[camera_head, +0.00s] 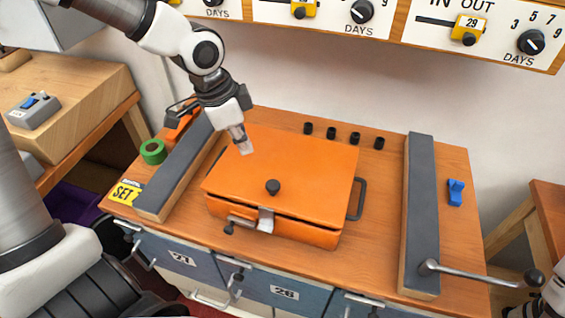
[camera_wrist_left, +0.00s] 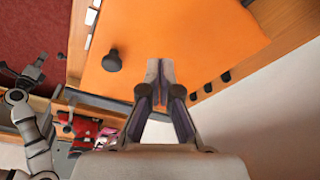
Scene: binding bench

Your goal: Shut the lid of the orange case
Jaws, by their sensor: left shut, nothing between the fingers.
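The orange case (camera_head: 292,172) sits on the wooden bench between two grey-topped rails. Its lid lies over the body, with a dark gap along the front edge. A black knob (camera_head: 273,187) stands on the lid near the front. A metal latch (camera_head: 265,219) is at the front, and a dark handle (camera_head: 358,199) is on the right side. My left gripper (camera_head: 246,149) is shut and empty at the lid's back left part; I cannot tell whether it touches. The left wrist view shows its closed fingertips (camera_wrist_left: 160,72) over the orange lid (camera_wrist_left: 190,35), with the knob (camera_wrist_left: 111,60) beside them.
Grey-topped rails stand left (camera_head: 180,172) and right (camera_head: 421,200) of the case. Several black pegs (camera_head: 333,133) line the bench behind it. A green ring (camera_head: 153,151) is at the left and a blue clip (camera_head: 455,192) at the right. A metal lever (camera_head: 480,273) crosses the front right.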

